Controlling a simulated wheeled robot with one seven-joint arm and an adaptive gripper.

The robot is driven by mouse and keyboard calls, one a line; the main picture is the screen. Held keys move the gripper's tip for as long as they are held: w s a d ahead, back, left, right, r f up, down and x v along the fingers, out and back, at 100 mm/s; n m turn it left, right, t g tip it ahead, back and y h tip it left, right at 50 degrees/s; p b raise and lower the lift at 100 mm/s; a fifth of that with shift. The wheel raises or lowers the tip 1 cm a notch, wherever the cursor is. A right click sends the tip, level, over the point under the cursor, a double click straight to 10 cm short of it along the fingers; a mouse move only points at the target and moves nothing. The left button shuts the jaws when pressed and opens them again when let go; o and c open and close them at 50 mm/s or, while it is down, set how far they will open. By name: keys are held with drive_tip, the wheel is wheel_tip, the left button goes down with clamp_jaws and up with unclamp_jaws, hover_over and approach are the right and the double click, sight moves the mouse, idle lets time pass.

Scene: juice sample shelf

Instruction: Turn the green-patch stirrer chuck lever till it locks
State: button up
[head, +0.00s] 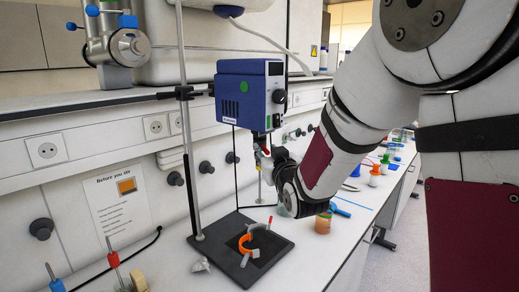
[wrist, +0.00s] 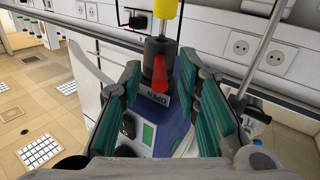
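The blue stirrer (head: 250,96) with a round green patch (head: 243,87) hangs on a stand above the bench. Its dark chuck (wrist: 158,50) points away from the blue housing, and a yellow part (wrist: 167,8) lies beyond it. The red chuck lever (wrist: 159,74) shows in the wrist view above a label reading OPEN (wrist: 154,99); it also shows small in the head view (head: 266,153). My gripper (wrist: 161,66) is open, with a teal-padded finger on each side of the chuck and lever. Gaps show on both sides; I see no contact.
The stand's vertical rod (head: 187,130) rises left of the stirrer from a black base plate (head: 215,243). An orange ring clamp (head: 245,244) sits over the plate. Bottles and tools crowd the bench at right. A metal apparatus (head: 117,47) stands at upper left.

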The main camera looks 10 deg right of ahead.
sight(263, 145)
drive_tip(key=shift+w, duration=1.2)
